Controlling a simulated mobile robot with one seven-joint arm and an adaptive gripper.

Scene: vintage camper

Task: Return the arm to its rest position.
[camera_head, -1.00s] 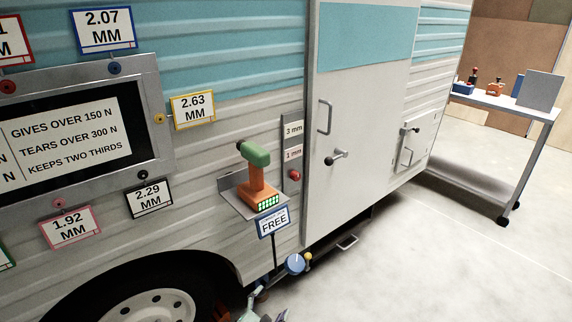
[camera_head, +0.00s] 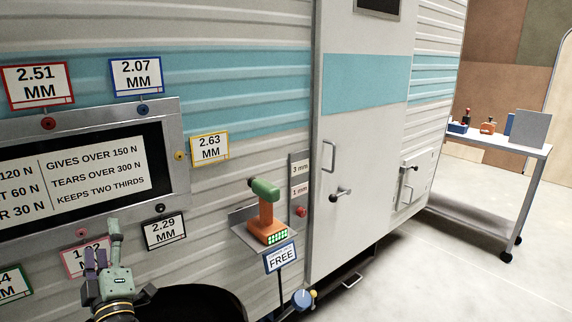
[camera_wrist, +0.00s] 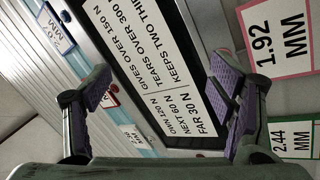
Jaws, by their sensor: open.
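My gripper (camera_head: 103,262) shows at the lower left of the head view, raised in front of the camper's side, over the 1.92 MM label (camera_head: 85,258). In the wrist view my gripper (camera_wrist: 165,90) has its two purple-padded fingers wide apart with nothing between them. Behind them is the dark panel with the printed force list (camera_wrist: 185,70). The rest of my arm is mostly out of view.
An orange and green hand tool (camera_head: 266,215) stands on a small shelf on the camper wall, above a FREE sign (camera_head: 282,257). The camper door (camera_head: 365,150) is shut. A wheeled table (camera_head: 495,142) stands at the right. The floor between is clear.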

